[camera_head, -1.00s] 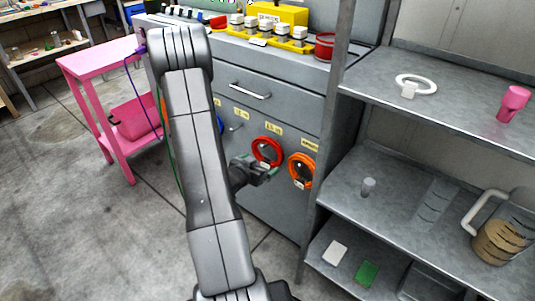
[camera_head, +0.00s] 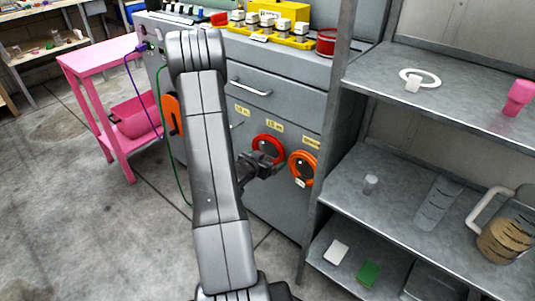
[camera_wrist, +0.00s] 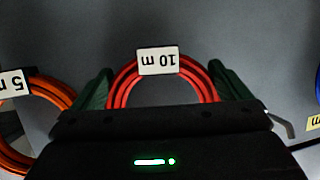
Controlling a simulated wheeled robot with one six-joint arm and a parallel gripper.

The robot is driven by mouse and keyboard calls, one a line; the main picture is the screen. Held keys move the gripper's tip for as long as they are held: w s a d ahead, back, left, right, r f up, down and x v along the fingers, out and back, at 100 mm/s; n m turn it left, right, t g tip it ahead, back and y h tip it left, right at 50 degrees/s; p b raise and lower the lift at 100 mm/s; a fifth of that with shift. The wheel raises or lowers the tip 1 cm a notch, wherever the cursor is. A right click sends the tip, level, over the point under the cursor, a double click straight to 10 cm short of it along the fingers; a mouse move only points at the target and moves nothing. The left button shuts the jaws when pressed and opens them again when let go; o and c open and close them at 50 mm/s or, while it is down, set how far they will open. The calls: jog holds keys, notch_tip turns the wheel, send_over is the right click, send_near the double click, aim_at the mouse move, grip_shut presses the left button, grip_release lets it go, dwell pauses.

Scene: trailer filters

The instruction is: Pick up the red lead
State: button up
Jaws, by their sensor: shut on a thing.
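The red lead (camera_head: 266,138) is a coil hanging on the front of the grey cabinet (camera_head: 262,212). In the wrist view the red lead (camera_wrist: 206,84) carries a white tag (camera_wrist: 158,60) reading "10 m", upside down. My gripper (camera_head: 262,160) is at the lower part of the coil. In the wrist view its green fingers (camera_wrist: 160,78) lie on both sides of the red loops, shut on the lead. The gripper body hides the lower part of the coil there.
An orange lead (camera_head: 303,155) hangs just right of the red one, tagged "5 m" in the wrist view (camera_wrist: 50,92). A drawer handle (camera_head: 250,88) sticks out above. A metal shelf unit (camera_head: 440,115) stands close on the right. A pink trolley (camera_head: 95,58) stands left.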

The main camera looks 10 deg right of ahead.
jog(key=shift+r, duration=0.1)
jog(key=shift+s+a+r+p, duration=0.1)
jog(key=shift+a+r+p, duration=0.05)
jog(key=shift+r+p, duration=0.3)
notch_tip(320, 180, up, 6)
jog(key=p, duration=0.3)
jog(key=shift+r, duration=0.2)
jog(key=s+a, duration=0.4)
jog(key=a, duration=0.1)
jog(key=s+a+p, duration=0.1)
jog(key=s+a, duration=0.3)
jog(key=a, duration=0.1)
jog(key=s+a, duration=0.4)
jog(key=a, duration=0.1)
jog(key=shift+a+f+p, duration=0.25)
jog(key=shift+p, duration=0.15)
jog(key=shift+c, duration=0.6)
